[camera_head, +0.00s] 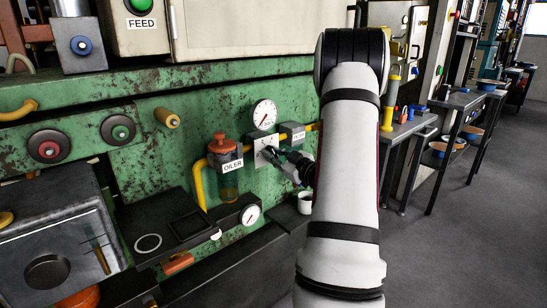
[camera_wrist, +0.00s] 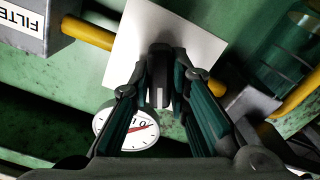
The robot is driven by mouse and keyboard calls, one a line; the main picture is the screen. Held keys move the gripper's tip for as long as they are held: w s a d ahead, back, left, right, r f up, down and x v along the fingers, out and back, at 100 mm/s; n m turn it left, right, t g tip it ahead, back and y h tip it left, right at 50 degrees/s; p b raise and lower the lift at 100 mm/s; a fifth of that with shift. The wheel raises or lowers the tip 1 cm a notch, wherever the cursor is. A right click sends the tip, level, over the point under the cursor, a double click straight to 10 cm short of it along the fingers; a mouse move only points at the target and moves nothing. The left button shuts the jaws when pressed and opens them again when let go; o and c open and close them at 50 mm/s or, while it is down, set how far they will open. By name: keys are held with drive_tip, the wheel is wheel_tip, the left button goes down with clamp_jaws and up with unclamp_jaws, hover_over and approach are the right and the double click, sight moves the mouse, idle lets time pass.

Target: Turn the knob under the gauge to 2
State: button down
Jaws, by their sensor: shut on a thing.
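The gauge (camera_head: 264,114), round with a white face and red needle, is on the green panel; it also shows in the wrist view (camera_wrist: 127,126). Below it in the head view is a pale square plate (camera_head: 262,144) that carries the knob. The wrist view shows the plate (camera_wrist: 200,45) tilted in the picture and the dark knob (camera_wrist: 159,78) in front of it. My gripper (camera_head: 273,157) is at the plate. In the wrist view my gripper (camera_wrist: 162,90) is shut on the knob, a finger on each side. The plate's marks and the knob's setting cannot be read.
The oiler (camera_head: 228,165) with a red cap stands left of the plate. A filter box (camera_head: 292,132) on the yellow pipe is to the right. A second gauge (camera_head: 250,215) and a white cup (camera_head: 305,203) are below. Open floor (camera_head: 450,240) lies at the right.

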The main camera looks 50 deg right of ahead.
idle(0.3)
drive_tip(key=c, duration=1.5)
unclamp_jaws()
drive_tip(key=shift+s, duration=0.1)
drive_tip(key=v, duration=1.1)
drive_tip(key=shift+s, duration=0.4)
drive_tip(key=shift+f, duration=0.1)
